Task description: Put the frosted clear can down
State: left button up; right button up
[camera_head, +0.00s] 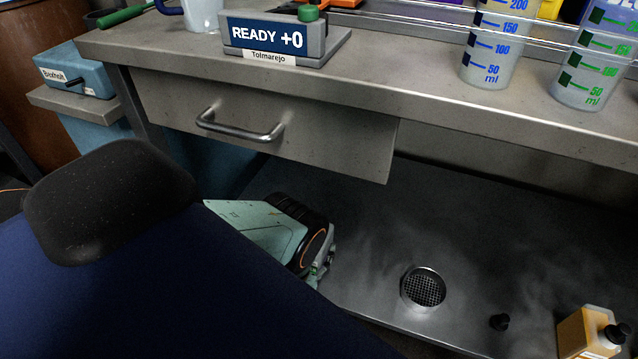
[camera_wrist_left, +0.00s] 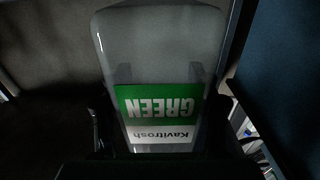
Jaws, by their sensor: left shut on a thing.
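The frosted clear can (camera_wrist_left: 155,50) fills the middle of the left wrist view. It is a translucent grey body with a green and white label reading GREEN and Kavitrosh, which appears upside down in this view. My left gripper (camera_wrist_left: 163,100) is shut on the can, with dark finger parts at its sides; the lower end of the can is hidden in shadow. What lies under the can cannot be made out. In the head view neither the can nor the left fingertips can be seen. My right gripper is in neither view.
A grey bench (camera_head: 440,110) with a handled drawer (camera_head: 330,140) carries a READY +0 display (camera_head: 265,38) and graduated clear vessels (camera_head: 490,50). A blue box (camera_head: 85,72) stands left.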

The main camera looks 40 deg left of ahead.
pick_arm(q)
jog(key=shift+f, duration=0.5)
jog(key=shift+w+f, duration=0.1)
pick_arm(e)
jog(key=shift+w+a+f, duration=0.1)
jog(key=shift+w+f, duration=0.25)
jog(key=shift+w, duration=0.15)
pick_arm(q)
jog(key=o, duration=1.2)
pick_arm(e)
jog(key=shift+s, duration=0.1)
